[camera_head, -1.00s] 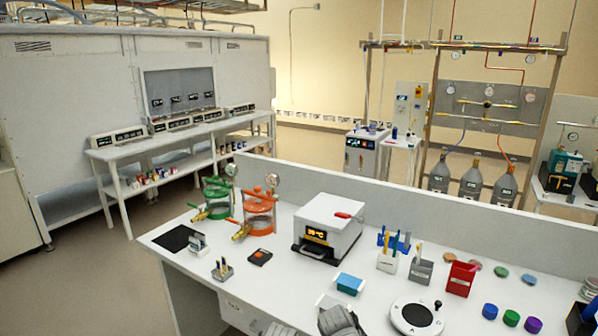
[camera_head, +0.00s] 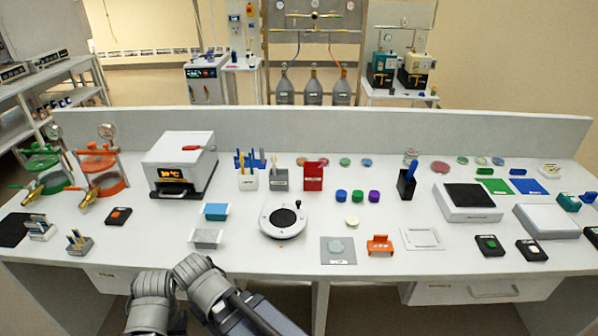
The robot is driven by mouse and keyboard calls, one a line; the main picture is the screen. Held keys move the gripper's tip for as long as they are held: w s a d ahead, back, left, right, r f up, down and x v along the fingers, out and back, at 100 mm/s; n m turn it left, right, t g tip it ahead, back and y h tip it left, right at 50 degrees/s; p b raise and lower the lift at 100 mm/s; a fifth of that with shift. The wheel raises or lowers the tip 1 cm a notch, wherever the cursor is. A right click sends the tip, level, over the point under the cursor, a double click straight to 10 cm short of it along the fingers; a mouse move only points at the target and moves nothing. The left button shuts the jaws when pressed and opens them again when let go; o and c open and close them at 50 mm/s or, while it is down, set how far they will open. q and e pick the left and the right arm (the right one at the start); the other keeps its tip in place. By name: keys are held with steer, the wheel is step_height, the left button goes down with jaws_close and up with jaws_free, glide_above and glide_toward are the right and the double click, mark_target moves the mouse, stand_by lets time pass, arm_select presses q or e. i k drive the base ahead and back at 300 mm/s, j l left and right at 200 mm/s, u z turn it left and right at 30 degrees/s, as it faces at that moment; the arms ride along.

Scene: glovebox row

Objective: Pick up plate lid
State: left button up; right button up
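No item is clearly marked as the plate lid. A flat, pale square frame (camera_head: 421,238) lies on the bench right of centre and may be the lid, but I cannot tell for sure. To its left, an orange holder (camera_head: 380,245) stands on the bench. Left of that lies a grey square plate (camera_head: 338,251) with a pale round disc on it. Grey links of my arms show at the bottom left of the picture, in front of the bench's near edge. No gripper fingers show.
The white bench (camera_head: 455,262) is crowded. A round white device (camera_head: 283,219) with a black knob stands left of the grey plate. Several coloured caps, a dark holder (camera_head: 406,183) and flat grey devices (camera_head: 467,201) lie behind and right. A low partition (camera_head: 330,132) closes the back.

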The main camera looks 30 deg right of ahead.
mark_target(335, 247)
steer(key=z, duration=1.35)
